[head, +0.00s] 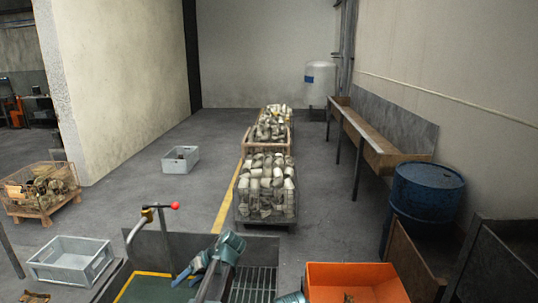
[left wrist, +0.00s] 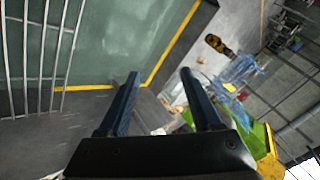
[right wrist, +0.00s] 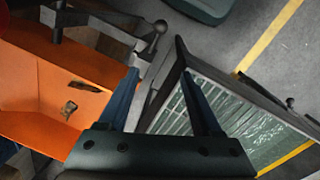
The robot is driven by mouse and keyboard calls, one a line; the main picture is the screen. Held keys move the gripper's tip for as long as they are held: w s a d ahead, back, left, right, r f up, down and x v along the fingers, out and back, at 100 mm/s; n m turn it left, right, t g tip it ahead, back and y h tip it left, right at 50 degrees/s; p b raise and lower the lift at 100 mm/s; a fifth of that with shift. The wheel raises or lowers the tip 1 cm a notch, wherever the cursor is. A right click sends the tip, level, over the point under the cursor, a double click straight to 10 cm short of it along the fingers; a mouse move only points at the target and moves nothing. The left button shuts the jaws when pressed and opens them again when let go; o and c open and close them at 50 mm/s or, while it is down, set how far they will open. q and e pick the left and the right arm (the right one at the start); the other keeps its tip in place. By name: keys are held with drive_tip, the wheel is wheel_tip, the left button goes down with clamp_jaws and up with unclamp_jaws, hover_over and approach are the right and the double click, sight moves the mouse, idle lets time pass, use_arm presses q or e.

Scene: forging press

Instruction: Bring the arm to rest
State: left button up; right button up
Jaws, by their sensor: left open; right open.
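My left gripper (head: 190,272) shows at the bottom of the head view, its blue fingers pointing left above the green-floored area beside a metal grating. In the left wrist view my left gripper (left wrist: 159,78) has its two fingers well apart, with nothing between them. In the right wrist view my right gripper (right wrist: 158,78) also has its fingers apart and empty. Below it are an orange bin (right wrist: 60,88) on the left and a grating (right wrist: 235,110) on the right. I cannot make out the right gripper's fingers in the head view.
The orange bin (head: 355,270) stands at front right of the head view. A red-knobbed lever (head: 175,206) rises near my left gripper. A grey crate (head: 72,262) is at left. Filled wire baskets (head: 265,212) stand ahead, and a blue drum (head: 427,195) at right. The left-centre floor is mostly clear.

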use_arm(q)
drive_tip(key=s+d+f+m+h, duration=0.3)
drive_tip(key=s+d+h, duration=0.15)
drive_tip(key=s, duration=0.35)
drive_tip(key=s+d+f+m+h, duration=0.3)
drive_tip(key=s+d+h, duration=0.15)
drive_tip(key=s, duration=0.35)
drive_tip(key=s+d+f+m+y+b, duration=0.1)
drive_tip(key=s+d+m, duration=0.3)
drive_tip(key=d, duration=0.8)
drive_tip(key=shift+s+m+g+y, duration=0.3)
drive_tip(key=shift+s, duration=0.5)
drive_tip(key=n+t+y+p, duration=0.1)
drive_tip(key=n+t+y, duration=0.3)
drive_tip(key=n+y, duration=1.25)
approach(175, 204)
drive_tip(key=shift+n, duration=0.25)
drive_tip(key=x, duration=0.3)
drive_tip(key=f+x, duration=0.1)
drive_tip(key=x, duration=0.6)
drive_tip(key=shift+w+a+f, duration=0.15)
drive_tip(key=shift+w+a, duration=0.1)
drive_tip(key=shift+w, duration=0.2)
